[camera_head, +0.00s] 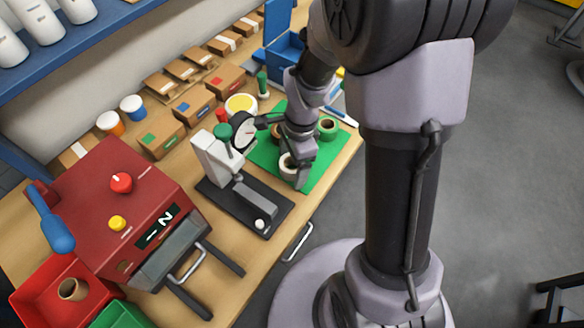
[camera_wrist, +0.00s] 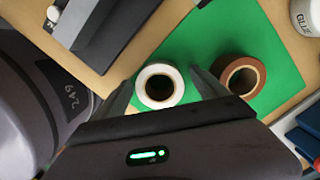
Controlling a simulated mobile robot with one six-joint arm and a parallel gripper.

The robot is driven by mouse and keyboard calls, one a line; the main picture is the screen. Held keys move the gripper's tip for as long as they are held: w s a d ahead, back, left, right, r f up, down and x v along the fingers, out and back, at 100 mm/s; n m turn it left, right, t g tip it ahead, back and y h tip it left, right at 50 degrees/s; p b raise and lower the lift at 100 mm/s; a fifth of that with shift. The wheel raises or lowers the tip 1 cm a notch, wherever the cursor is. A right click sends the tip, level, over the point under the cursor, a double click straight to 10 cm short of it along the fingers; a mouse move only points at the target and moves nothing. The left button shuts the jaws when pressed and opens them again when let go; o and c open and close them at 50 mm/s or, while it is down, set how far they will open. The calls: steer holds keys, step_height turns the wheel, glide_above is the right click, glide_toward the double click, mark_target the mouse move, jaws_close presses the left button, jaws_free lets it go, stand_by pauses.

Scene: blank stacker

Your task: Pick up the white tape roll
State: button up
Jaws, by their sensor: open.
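The white tape roll (camera_wrist: 160,67) lies flat on a green mat (camera_wrist: 225,35). In the wrist view it sits between the two fingers of my gripper (camera_wrist: 163,77), with one finger on each side. In the head view the white tape roll (camera_head: 286,168) shows partly behind my gripper (camera_head: 301,172), which is low over the mat. My gripper is open, and I cannot tell whether either finger touches the roll. A brown tape roll (camera_wrist: 259,78) lies close to the right finger.
A green tape roll (camera_head: 328,128) also lies on the mat. A dial gauge stand (camera_head: 250,205) stands left of the mat, and a red machine (camera_head: 120,215) is further left. Cardboard boxes (camera_head: 190,105) line the back. A white glue container (camera_wrist: 307,15) is at the wrist view's upper right.

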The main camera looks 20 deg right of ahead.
steer(key=shift+r, duration=0.1)
steer(key=c, duration=1.4)
